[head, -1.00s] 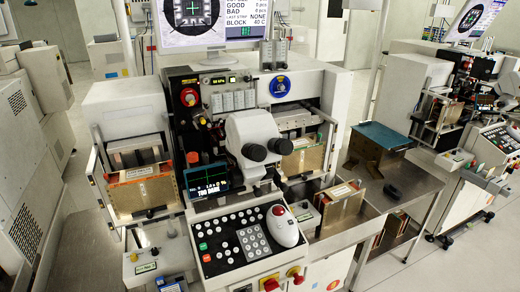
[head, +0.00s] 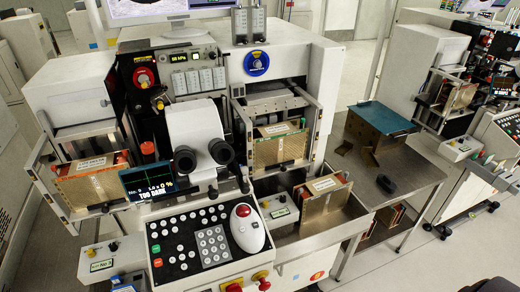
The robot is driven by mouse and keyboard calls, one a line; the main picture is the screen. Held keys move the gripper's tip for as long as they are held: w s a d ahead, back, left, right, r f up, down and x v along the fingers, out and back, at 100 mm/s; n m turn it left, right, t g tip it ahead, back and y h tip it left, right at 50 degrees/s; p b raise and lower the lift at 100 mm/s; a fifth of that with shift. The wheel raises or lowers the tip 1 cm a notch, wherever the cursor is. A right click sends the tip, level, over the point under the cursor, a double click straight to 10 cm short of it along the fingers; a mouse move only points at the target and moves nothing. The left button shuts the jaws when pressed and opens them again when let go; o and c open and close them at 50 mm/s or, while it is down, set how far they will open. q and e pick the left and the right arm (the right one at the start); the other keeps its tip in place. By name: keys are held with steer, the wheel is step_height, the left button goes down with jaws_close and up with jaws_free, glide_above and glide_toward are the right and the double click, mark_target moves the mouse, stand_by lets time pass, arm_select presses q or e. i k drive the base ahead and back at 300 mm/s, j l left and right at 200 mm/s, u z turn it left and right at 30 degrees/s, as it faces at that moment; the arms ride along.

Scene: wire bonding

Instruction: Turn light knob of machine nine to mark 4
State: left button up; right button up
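A bonding machine stands in the middle of the head view, with a white microscope (head: 195,128) and black eyepieces. Its small dark screen (head: 148,183) reads "TOO DARK" with a light value that looks like 0 %. A blue round dial (head: 256,63) is on the upper front. A red knob (head: 142,76) is on the dark panel at the upper left. A small control box (head: 110,265) with a knob and a number label sits at the lower left. I cannot tell which knob is the light knob or read its mark. Neither of my grippers is in view.
A keypad console (head: 210,235) with a red-topped white mouse-like device (head: 246,228) projects at the front. Red and yellow knobs (head: 262,281) sit below it. Filled magazines (head: 92,182) flank the microscope. A steel side table (head: 405,185) and another machine stand right; floor (head: 440,262) is clear there.

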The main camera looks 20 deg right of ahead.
mark_target(245, 170)
steer(key=i+l+u, duration=0.15)
steer(key=l, duration=0.45)
steer(key=l+u, duration=0.1)
steer(key=l, duration=0.5)
steer(key=i+l+u, duration=0.15)
steer(key=l, duration=0.45)
